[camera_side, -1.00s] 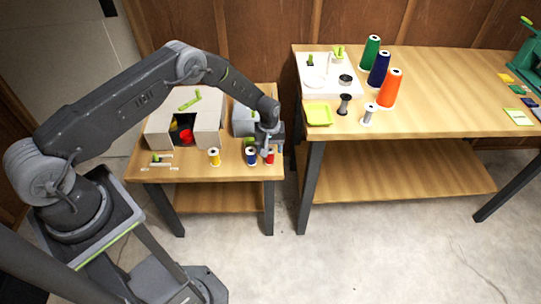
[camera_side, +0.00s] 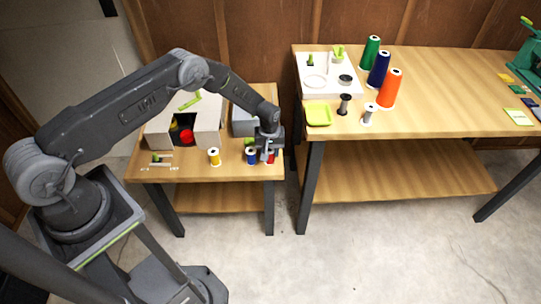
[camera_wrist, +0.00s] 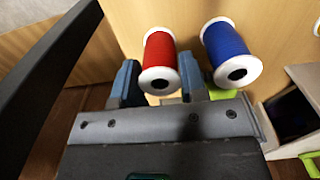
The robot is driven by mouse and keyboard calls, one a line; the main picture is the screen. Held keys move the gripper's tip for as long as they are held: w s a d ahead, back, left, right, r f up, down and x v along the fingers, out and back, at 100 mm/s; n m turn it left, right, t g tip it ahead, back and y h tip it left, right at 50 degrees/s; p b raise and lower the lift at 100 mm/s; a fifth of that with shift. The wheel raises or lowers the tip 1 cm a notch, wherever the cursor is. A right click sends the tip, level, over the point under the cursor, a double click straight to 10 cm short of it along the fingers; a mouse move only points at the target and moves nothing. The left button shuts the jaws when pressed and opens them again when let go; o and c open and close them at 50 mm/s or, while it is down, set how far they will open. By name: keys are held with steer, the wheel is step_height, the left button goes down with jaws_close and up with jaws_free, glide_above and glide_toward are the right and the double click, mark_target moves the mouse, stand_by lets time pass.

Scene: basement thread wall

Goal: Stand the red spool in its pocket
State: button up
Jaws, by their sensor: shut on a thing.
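The red spool (camera_wrist: 160,58) has white ends and stands on the small wooden table in the wrist view, between the two fingers of my gripper (camera_wrist: 160,82). The gripper is shut on it. In the side view, the spool (camera_side: 271,158) is partly hidden behind my gripper (camera_side: 269,151), near the table's front right corner. I cannot tell if its base touches the tabletop. I cannot make out the pocket for it with certainty.
A blue spool (camera_wrist: 229,52) stands close to the right of the red one. A yellow spool (camera_side: 214,157) stands further left. A white box (camera_side: 207,122) with a dark opening holds a red round thing (camera_side: 186,137). A taller table (camera_side: 430,115) stands to the right.

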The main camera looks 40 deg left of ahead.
steer(key=shift+r, duration=2.5)
steer(key=shift+r, duration=0.1)
steer(key=shift+r, duration=0.4)
step_height(320, 180, up, 7)
steer(key=s+a, duration=0.5)
steer(key=a, duration=0.5)
steer(key=s+a, duration=0.4)
steer(key=a, duration=0.7)
steer(key=s+a, duration=0.5)
steer(key=a, duration=0.5)
steer(key=shift+d+f, duration=0.15)
steer(key=shift+f, duration=4.05)
steer(key=shift+f, duration=0.15)
